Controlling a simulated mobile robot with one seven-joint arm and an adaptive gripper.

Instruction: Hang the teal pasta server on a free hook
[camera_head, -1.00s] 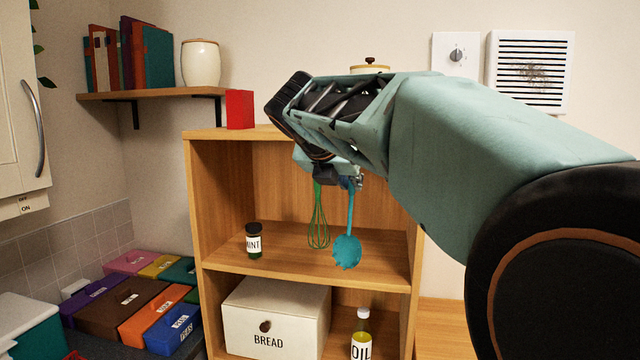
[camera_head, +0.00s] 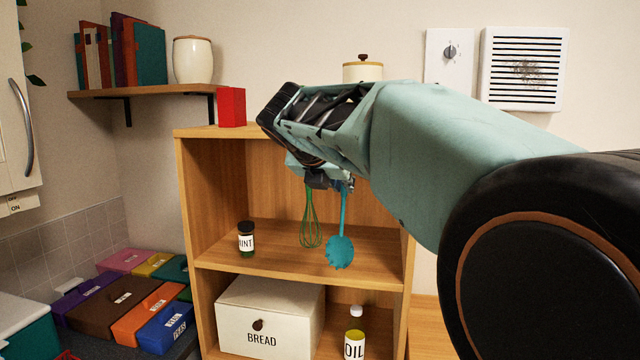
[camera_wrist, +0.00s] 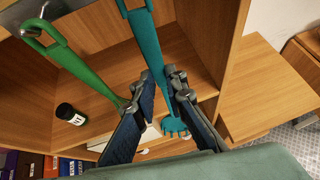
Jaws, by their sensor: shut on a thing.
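The teal pasta server (camera_head: 340,251) hangs head down in my gripper, in front of the shelf unit's upper opening. In the wrist view its handle (camera_wrist: 148,45) passes between the fingers of my gripper (camera_wrist: 160,82), which is shut on it. The handle's upper end has a slot and reaches the top edge of that view. I cannot tell whether it touches a hook. A green whisk (camera_head: 311,222) hangs beside it on the left. In the wrist view the whisk's looped handle (camera_wrist: 75,65) hangs from a metal hook (camera_wrist: 42,10). My arm hides the hooks in the head view.
The wooden shelf unit (camera_head: 184,190) surrounds the utensils. A mint jar (camera_head: 246,240) stands on its middle shelf, with a bread box (camera_head: 268,320) and an oil bottle (camera_head: 355,338) below. A red box (camera_head: 231,107) and a lidded canister (camera_head: 362,72) stand on top.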

